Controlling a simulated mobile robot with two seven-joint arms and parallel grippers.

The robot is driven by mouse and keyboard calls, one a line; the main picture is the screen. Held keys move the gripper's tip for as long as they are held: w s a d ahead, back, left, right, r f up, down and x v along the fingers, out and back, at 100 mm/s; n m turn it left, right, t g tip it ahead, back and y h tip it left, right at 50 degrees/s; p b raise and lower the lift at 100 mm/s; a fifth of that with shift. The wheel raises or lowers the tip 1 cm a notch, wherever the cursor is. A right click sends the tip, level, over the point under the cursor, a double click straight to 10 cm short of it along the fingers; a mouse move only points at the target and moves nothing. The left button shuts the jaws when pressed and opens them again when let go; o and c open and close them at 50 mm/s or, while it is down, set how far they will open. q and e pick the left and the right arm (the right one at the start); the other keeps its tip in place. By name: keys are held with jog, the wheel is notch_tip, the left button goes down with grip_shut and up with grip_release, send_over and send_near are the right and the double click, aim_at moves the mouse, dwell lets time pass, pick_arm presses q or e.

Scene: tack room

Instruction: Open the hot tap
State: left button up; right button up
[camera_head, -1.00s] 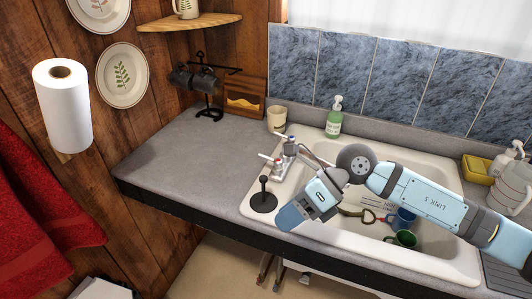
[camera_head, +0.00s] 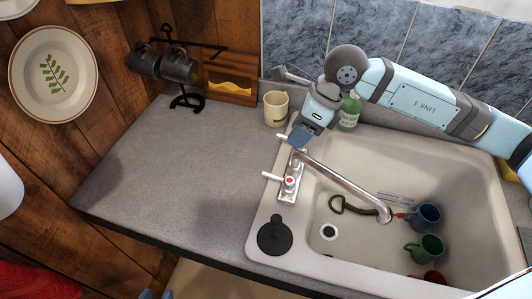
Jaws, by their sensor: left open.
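The tap (camera_head: 345,180) stands on the left rim of the sink (camera_head: 262,222), its long spout reaching right over the basin. Its near valve has a red mark and a white lever, the hot tap (camera_head: 289,182), pointing left. The far white lever (camera_head: 284,137) is partly hidden by my right gripper (camera_head: 299,137), which comes in from the right and points down at the far valve. I cannot tell whether it touches, or whether its fingers are open.
A beige cup (camera_head: 276,108) and green soap bottle (camera_head: 349,114) stand behind the tap. A black plunger-like stopper (camera_head: 275,236) sits on the sink's near corner. Blue (camera_head: 424,215) and green (camera_head: 426,247) mugs lie in the basin.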

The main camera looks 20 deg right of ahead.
aim_at(277, 180)
jog(key=p+x, duration=0.1)
jog(key=x, duration=0.7)
jog(key=p+x, duration=0.1)
jog(key=x, duration=0.3)
jog(key=shift+s+a+f+p, duration=0.2)
jog(key=shift+s+p, duration=0.1)
jog(key=shift+p, duration=0.05)
jog(key=shift+a+f, duration=0.15)
jog(key=shift+f, duration=0.3)
pick_arm(q)
jog(key=shift+s+a+r, duration=0.1)
jog(key=shift+s+r, duration=0.15)
jog(key=shift+r, duration=0.35)
jog(key=shift+s+a+r, duration=0.1)
jog(key=shift+s+r, duration=0.15)
jog(key=shift+r, duration=0.35)
jog(key=shift+s, duration=0.1)
pick_arm(e)
grip_shut()
